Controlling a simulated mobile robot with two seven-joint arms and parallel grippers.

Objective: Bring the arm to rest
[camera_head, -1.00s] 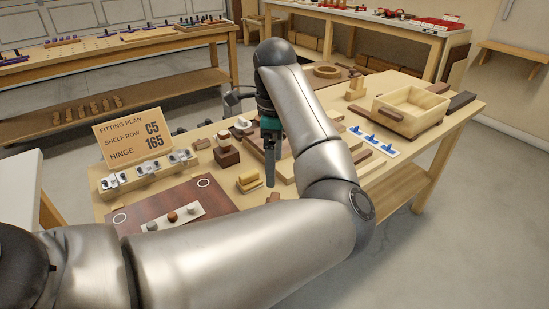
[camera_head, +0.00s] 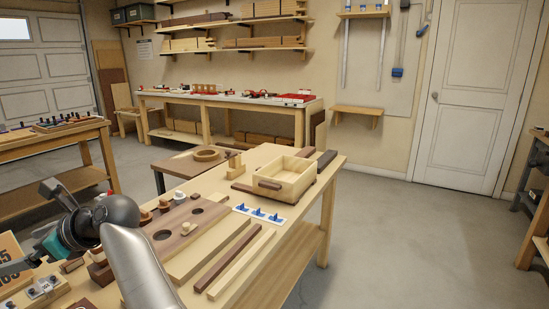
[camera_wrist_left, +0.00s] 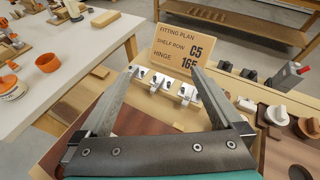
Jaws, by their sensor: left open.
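My left arm (camera_head: 140,265) comes in at the bottom left of the head view and bends at its dark wrist. My left gripper (camera_head: 14,267) is at the left edge there, partly cut off. In the left wrist view the left gripper (camera_wrist_left: 165,80) has its two fingers spread with nothing between them. Beyond the fingers stands a wooden sign (camera_wrist_left: 190,40) reading fitting plan, shelf row C5, hinge 165. Silver hinges (camera_wrist_left: 187,92) sit in a row on a block in front of it. My right gripper is in neither view.
The bench holds a wooden box (camera_head: 277,178), blue hooks on a white card (camera_head: 259,214), long wooden strips (camera_head: 240,262) and a board with round holes (camera_head: 188,226). A white table with orange jars (camera_wrist_left: 48,62) is at the left in the wrist view.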

